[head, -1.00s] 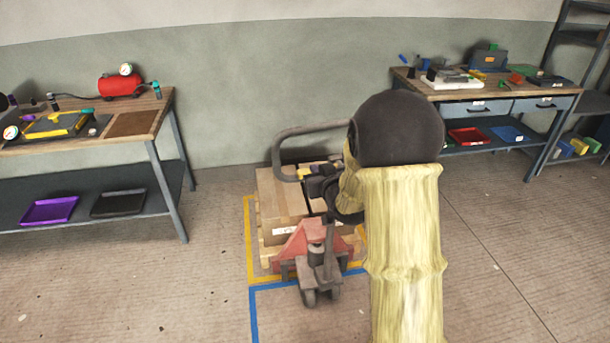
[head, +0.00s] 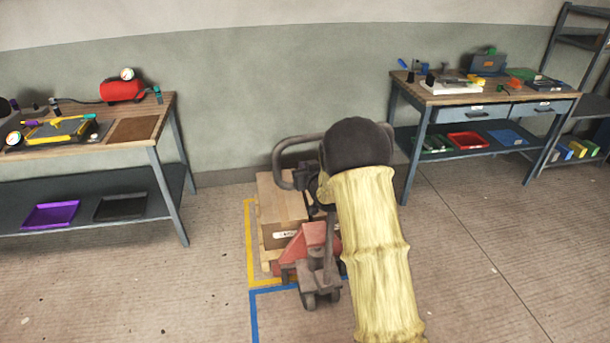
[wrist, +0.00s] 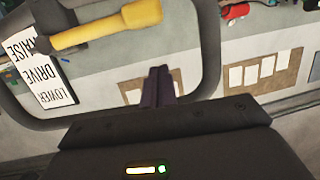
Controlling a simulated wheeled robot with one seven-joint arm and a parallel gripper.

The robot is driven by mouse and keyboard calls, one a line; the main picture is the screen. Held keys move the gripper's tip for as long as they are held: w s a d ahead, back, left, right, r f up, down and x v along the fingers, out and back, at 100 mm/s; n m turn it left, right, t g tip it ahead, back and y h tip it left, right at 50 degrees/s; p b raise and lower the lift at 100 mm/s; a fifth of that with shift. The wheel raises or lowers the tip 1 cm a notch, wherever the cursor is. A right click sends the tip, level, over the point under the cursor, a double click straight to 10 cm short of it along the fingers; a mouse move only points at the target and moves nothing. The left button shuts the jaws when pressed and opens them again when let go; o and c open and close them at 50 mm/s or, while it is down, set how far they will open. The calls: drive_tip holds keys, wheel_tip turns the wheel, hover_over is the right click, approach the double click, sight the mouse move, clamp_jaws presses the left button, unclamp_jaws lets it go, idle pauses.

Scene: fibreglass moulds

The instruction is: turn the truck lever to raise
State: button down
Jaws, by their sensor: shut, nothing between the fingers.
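The red pallet truck (head: 308,247) stands in the floor bay with its grey loop handle (head: 282,160) raised. My arm hides the right part of the handle in the head view. In the wrist view a yellow lever (wrist: 105,27) with a thick rounded end lies across the handle loop. A white label (wrist: 48,75) beside it reads RAISE, DRIVE and LOWER; the lever's inner end is near RAISE. My gripper (wrist: 158,72) is shut and empty, its fingertips within the loop's outline, below and right of the lever and apart from it in the picture.
A workbench (head: 150,128) stands at left and another bench (head: 500,97) at back right. Open floor (head: 480,270) lies to the right.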

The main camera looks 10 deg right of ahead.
wheel_tip(320, 180, down, 4)
drive_tip(key=shift+s+r+p, duration=0.1)
drive_tip(key=shift+s+p, duration=0.05)
drive_tip(key=shift+p, duration=0.15)
drive_tip(key=shift+d+f, duration=0.1)
drive_tip(key=shift+f, duration=0.1)
